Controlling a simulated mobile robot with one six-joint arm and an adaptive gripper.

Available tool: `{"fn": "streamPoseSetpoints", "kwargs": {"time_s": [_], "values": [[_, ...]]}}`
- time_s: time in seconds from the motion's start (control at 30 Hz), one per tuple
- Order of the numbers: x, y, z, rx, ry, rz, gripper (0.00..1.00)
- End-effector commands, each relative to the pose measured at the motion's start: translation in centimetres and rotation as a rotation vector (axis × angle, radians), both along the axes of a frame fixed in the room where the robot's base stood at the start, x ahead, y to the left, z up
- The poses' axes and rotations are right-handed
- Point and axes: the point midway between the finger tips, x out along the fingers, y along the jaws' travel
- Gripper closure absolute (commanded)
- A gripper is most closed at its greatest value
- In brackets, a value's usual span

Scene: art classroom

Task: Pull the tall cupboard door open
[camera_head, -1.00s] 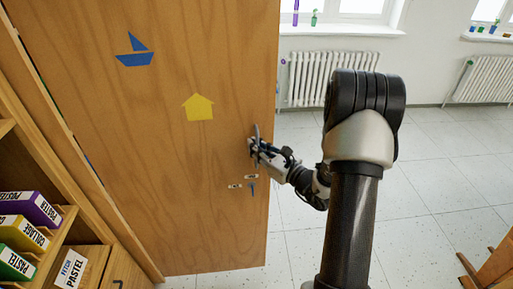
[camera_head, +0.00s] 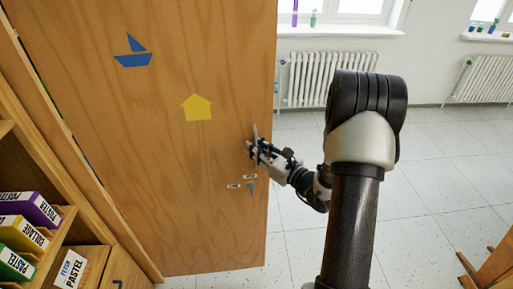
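The tall cupboard door (camera_head: 150,190) is a wood panel with a blue boat sticker and a yellow house sticker. It fills the left half of the view, and floor shows beyond its right edge. A grey upright handle (camera_head: 255,132) is near that edge, partly hidden by my gripper. My gripper (camera_head: 254,148) is at the handle, coming from the right, and seems to touch it. The fingers are small and partly covered, so their closure on the handle is unclear. A keyhole plate with a key (camera_head: 251,186) sits just below.
A wooden shelf unit (camera_head: 60,218) with labelled pastel, poster and collage boxes (camera_head: 38,208) stands at the lower left, close to the door. Tiled floor (camera_head: 430,190) is clear to the right. A wooden piece of furniture (camera_head: 495,268) is at the lower right. Radiators line the far wall.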

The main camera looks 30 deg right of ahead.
Motion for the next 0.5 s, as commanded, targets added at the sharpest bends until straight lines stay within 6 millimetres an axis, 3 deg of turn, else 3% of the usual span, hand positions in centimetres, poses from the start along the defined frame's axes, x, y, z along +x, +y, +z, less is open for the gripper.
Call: {"fn": "streamPoseSetpoints", "kwargs": {"time_s": [0.5], "values": [[-9.4, -2.4, 0.0, 0.0, -0.001, -0.009, 0.83]]}}
